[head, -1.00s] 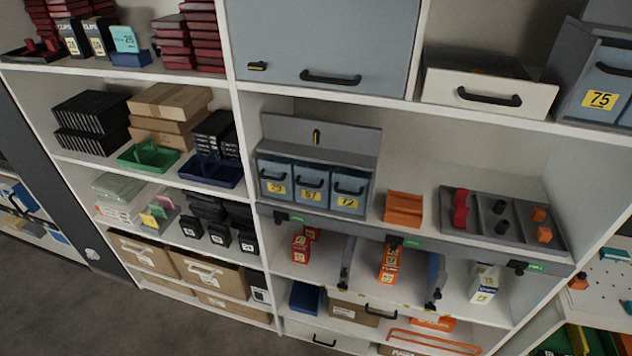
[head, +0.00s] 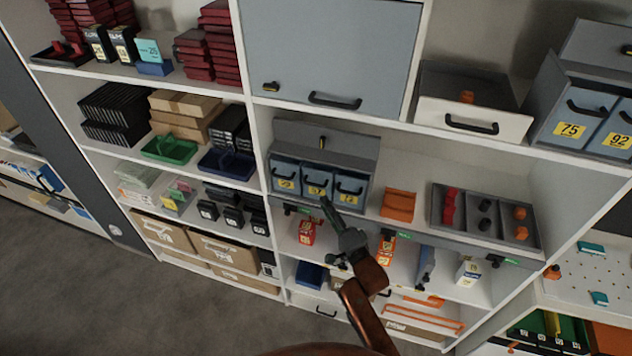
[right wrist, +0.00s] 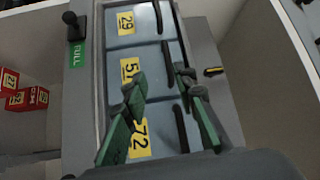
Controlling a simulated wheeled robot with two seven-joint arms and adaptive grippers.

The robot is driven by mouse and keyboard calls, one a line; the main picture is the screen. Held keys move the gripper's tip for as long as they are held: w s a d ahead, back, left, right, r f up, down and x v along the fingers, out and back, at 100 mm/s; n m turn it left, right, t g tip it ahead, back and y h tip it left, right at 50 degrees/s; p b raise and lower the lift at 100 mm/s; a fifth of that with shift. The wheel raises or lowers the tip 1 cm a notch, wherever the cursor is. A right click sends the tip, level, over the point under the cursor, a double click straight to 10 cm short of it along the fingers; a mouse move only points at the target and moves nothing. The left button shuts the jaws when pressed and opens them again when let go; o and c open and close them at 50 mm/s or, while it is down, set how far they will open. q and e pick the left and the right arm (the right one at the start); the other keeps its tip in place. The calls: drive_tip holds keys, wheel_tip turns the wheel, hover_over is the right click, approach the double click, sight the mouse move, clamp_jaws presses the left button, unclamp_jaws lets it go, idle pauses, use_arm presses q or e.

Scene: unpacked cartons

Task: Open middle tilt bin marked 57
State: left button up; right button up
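The grey-blue rack (head: 326,157) of three tilt bins stands on the middle shelf. Its middle bin, marked 57 (head: 316,183), sits between bin 29 (head: 285,176) and bin 72 (head: 350,190); all three look closed. My right gripper (head: 330,207) is just in front of the rack near bins 57 and 72. In the right wrist view its green fingers (right wrist: 160,84) are apart and empty, in front of bin 57 (right wrist: 142,72). The dark handle (right wrist: 168,64) of bin 57 lies close to the tips; contact cannot be told. My left gripper is not in view.
Right of the rack are an orange holder (head: 398,204) and a grey tray (head: 485,219) of small parts. A green FULL label (right wrist: 80,53) and dark knob (right wrist: 74,25) are on the ledge. A white drawer (head: 470,104) is on the shelf above.

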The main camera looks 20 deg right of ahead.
sight(318, 190)
drive_tip(key=r+p+x, duration=0.1)
drive_tip(key=x, duration=0.7)
drive_tip(key=shift+p, duration=0.4)
drive_tip(key=shift+s+r, duration=0.1)
drive_tip(key=shift+s, duration=0.05)
drive_tip(key=shift+c, duration=0.4)
clamp_jaws()
